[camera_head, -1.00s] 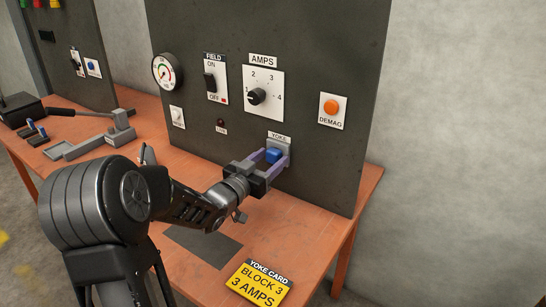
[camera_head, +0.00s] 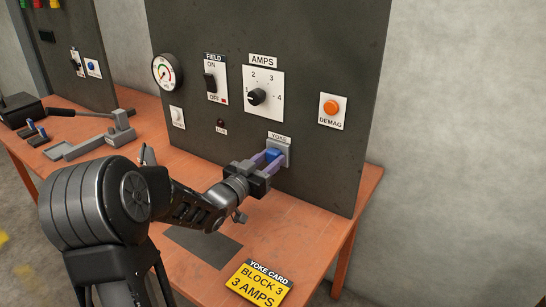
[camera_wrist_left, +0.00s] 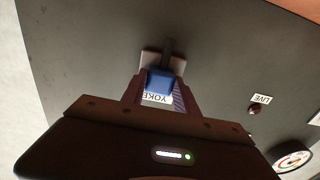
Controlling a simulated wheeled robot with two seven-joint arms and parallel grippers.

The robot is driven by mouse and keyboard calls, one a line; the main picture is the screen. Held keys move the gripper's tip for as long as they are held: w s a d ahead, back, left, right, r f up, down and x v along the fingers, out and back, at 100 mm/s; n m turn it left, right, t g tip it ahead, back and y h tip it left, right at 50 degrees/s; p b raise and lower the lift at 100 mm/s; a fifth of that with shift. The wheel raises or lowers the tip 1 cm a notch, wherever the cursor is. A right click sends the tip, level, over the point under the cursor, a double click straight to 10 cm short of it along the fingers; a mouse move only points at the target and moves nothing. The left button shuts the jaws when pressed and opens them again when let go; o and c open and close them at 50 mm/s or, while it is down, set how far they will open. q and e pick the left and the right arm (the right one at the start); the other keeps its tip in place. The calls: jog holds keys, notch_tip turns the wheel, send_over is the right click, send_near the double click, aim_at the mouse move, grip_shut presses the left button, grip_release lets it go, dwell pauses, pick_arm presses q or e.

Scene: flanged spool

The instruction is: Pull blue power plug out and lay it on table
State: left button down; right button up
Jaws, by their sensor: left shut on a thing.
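The blue power plug (camera_head: 272,155) is at the grey socket (camera_head: 284,146) under the YOKE label on the dark panel. My left gripper (camera_head: 273,160) is shut on the plug, with one purple finger on each side of it. In the left wrist view the plug (camera_wrist_left: 160,82) sits between the fingertips, in front of the light socket plate (camera_wrist_left: 176,62). I cannot tell whether its prongs are still in the socket. The orange-brown table (camera_head: 312,218) lies below the panel. My right gripper is not in view.
The panel (camera_head: 335,60) carries a gauge, a FIELD switch, an AMPS dial (camera_head: 257,96) and an orange DEMAG button (camera_head: 331,107). Grey clamp-like parts (camera_head: 90,142) lie at the left.

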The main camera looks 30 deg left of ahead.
pick_arm(q)
jog(key=shift+s, duration=0.1)
jog(key=shift+s, duration=2.9)
